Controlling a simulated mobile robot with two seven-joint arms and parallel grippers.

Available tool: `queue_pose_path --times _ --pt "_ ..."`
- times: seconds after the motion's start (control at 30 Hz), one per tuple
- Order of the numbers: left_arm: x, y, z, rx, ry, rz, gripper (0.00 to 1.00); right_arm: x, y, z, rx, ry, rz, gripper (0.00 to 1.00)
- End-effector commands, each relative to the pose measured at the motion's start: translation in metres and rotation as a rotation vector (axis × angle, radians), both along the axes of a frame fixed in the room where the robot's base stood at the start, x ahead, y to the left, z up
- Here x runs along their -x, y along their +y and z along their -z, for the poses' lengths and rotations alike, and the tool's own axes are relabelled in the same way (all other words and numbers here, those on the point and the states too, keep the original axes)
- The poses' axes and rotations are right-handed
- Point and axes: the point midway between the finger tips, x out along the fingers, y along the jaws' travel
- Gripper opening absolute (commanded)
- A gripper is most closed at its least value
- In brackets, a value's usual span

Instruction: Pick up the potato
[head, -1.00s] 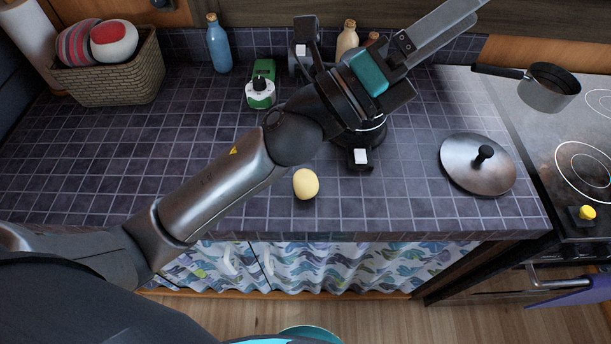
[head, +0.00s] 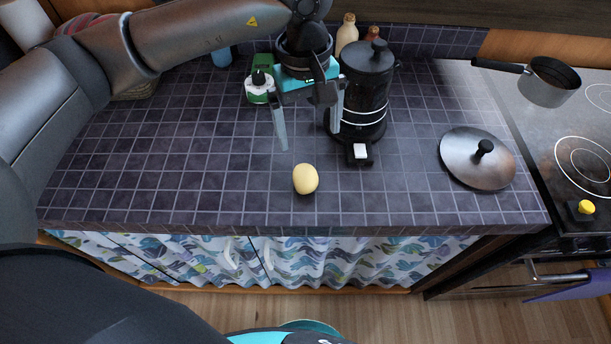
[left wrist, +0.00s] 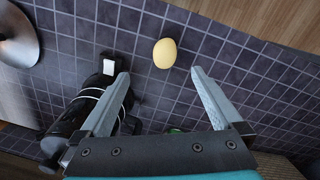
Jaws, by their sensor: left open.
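The potato (head: 305,179) is a small, pale yellow oval lying on the dark tiled counter near its front edge. It also shows in the left wrist view (left wrist: 165,53), beyond the fingertips and between their lines. My left gripper (head: 310,140) is open and empty, its two fingers pointing down toward the counter behind the potato. The fingers (left wrist: 158,86) are spread wide in the left wrist view and do not touch the potato. My right gripper does not show in these views.
A black coffee maker (head: 366,95) stands close beside the left gripper's right finger. A metal lid (head: 468,172) lies to the right, near the stove with a saucepan (head: 546,88). A green-and-white item (head: 258,92) stands behind. The counter left of the potato is clear.

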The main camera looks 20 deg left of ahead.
Motion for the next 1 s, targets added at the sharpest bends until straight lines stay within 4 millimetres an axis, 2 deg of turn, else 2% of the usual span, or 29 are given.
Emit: queue_pose_path --times 0.03,0.17,0.53,0.83,1.0 --pt "-0.003 0.008 -0.001 -0.032 -0.007 0.001 1.0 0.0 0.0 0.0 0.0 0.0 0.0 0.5" --pt "-0.004 0.015 0.01 -0.06 -0.008 0.003 1.0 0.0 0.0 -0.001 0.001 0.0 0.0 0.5" --pt "-0.004 0.013 0.084 -0.057 -0.006 0.002 1.0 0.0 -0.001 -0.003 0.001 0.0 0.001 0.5" --pt "-0.005 0.012 0.107 -0.055 -0.007 0.003 1.0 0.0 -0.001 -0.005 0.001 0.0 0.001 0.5" --pt "-0.008 0.01 0.13 -0.054 -0.006 0.002 1.0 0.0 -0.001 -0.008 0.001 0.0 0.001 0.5"
